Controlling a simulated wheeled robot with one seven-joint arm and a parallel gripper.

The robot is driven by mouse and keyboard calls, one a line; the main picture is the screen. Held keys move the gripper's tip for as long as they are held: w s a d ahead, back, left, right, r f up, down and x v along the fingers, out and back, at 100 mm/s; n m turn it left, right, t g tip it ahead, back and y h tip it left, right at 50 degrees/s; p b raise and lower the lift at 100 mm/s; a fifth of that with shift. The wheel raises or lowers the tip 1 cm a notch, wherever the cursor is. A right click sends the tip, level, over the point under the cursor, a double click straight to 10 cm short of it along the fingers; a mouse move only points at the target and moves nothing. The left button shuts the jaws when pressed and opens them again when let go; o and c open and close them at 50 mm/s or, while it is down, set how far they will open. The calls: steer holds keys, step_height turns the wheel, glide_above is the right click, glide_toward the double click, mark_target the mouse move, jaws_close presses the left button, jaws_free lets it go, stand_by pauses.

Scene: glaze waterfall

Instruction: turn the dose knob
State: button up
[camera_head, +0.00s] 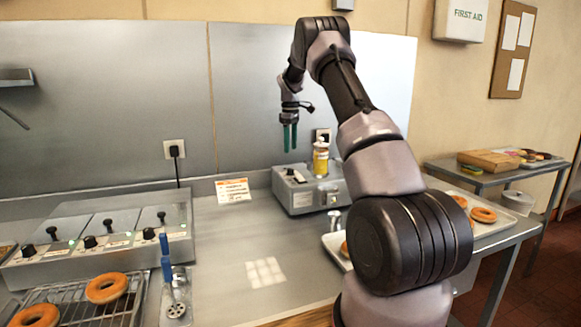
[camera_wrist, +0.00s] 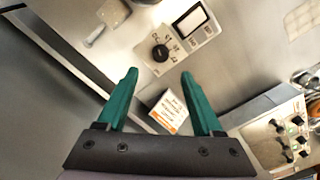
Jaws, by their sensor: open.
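The dose knob (camera_wrist: 160,53) is a round black knob on a pale panel with marks around it, beside a small display (camera_wrist: 192,22). In the head view the knob (camera_head: 290,172) is small and dark on top of the grey box (camera_head: 312,200). My gripper (camera_head: 290,137) hangs above that box with its green fingers pointing down. In the wrist view my gripper (camera_wrist: 158,76) is open and empty, and the knob shows just beyond the gap between the fingertips. The fingers look apart from the knob.
A yellow bottle (camera_head: 320,158) stands at the box, right of my gripper. A card with an orange strip (camera_head: 233,190) stands left of the box. A panel with levers and knobs (camera_head: 100,240) and a doughnut rack (camera_head: 85,307) are at left. The counter middle is clear.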

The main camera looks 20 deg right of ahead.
mark_target(290, 171)
step_height(290, 171, down, 9)
steer(key=shift+r, duration=0.15)
jaws_close()
